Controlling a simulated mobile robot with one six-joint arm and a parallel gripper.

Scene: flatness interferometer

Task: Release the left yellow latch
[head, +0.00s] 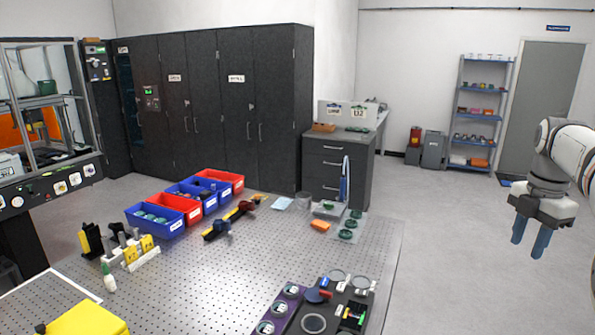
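My gripper (530,237) hangs at the right side of the head view, with its two blue fingers pointing down and a gap between them. It is empty and well apart from the bench. No part is clearly recognisable as a latch. Two small yellow pieces, a left one (130,255) and a right one (147,243), sit on a white and black fixture on the left of the bench. Another yellow piece (84,242) is on a black block to their left. A yellow box (85,320) is cut off by the bottom edge.
The perforated metal bench (215,275) carries red and blue bins (155,219), a small bottle (108,278) and a purple tray (279,308) with round parts. A framed machine (40,130) stands at the left. Open floor (460,240) lies between the bench and my gripper.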

